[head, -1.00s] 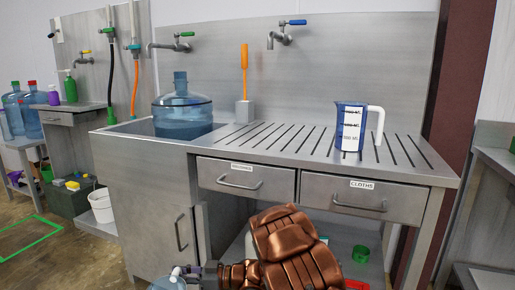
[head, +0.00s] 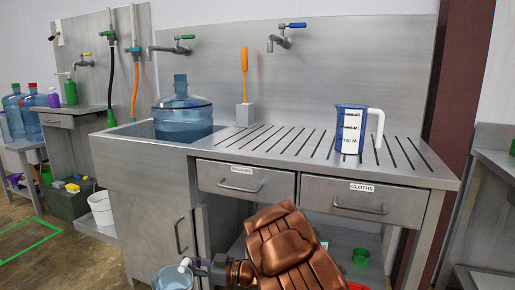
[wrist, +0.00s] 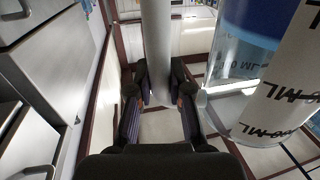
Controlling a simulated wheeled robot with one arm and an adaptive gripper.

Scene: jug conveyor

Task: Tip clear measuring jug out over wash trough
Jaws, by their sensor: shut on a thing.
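A clear measuring jug (head: 172,280) is at the bottom edge of the head view, partly cut off, in front of the steel cabinet. My gripper (head: 189,266) is shut on its pale handle. In the wrist view the handle (wrist: 157,45) stands between my gripper's fingers (wrist: 160,92). The jug body, with a marked white label and bluish contents, fills the right of that view. The wash trough (head: 128,130) is sunk in the counter's left end, above and beyond the held jug. Its floor is hidden.
A large blue water bottle (head: 182,112) stands in the trough. A blue-tinted jug (head: 351,128) with a white handle stands on the slatted drainboard (head: 275,143). A brush with an orange handle (head: 244,75) stands behind. Taps (head: 168,48) overhang the trough. Drawers (head: 245,180) front the counter.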

